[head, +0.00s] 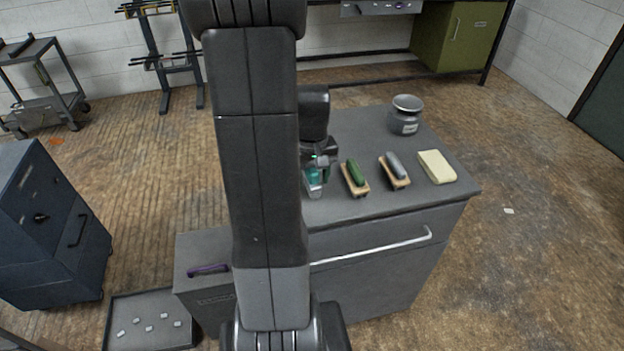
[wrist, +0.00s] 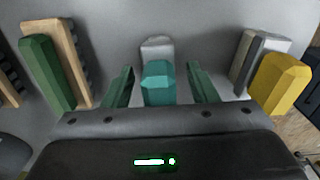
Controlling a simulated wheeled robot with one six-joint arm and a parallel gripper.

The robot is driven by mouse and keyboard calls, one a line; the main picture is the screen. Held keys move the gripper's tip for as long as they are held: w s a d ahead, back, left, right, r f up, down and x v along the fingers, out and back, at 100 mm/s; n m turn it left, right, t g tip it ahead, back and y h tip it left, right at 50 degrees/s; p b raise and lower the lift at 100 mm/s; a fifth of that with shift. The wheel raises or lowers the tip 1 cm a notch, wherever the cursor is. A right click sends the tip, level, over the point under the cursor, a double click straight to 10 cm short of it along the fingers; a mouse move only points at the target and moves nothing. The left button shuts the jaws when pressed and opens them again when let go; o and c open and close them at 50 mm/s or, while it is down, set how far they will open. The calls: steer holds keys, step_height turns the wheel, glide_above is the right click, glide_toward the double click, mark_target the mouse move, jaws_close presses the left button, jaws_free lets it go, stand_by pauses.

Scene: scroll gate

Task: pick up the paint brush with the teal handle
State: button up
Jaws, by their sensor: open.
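The teal-handled paint brush (wrist: 158,84) lies between my gripper's two fingers in the wrist view. A pale grey-white end (wrist: 157,46) shows beyond its handle. Gaps show on both sides, so the fingers are not touching the handle. My gripper (wrist: 160,69) is open around it. In the head view, my gripper (head: 319,170) is low over the grey cabinet top, and part of the teal handle (head: 313,181) shows below it. My arm hides the area to the left.
A green-handled brush (head: 356,174) and a grey-handled brush (head: 395,169) lie to the right on the cabinet top (head: 345,210). A cream block (head: 436,167) and a grey jar (head: 405,115) stand farther right. A yellow-handled tool (wrist: 281,84) flanks my gripper in the wrist view.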

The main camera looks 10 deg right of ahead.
jaws_close()
step_height(320, 180, up, 10)
stand_by(0.7)
steer(key=c, duration=1)
jaws_free()
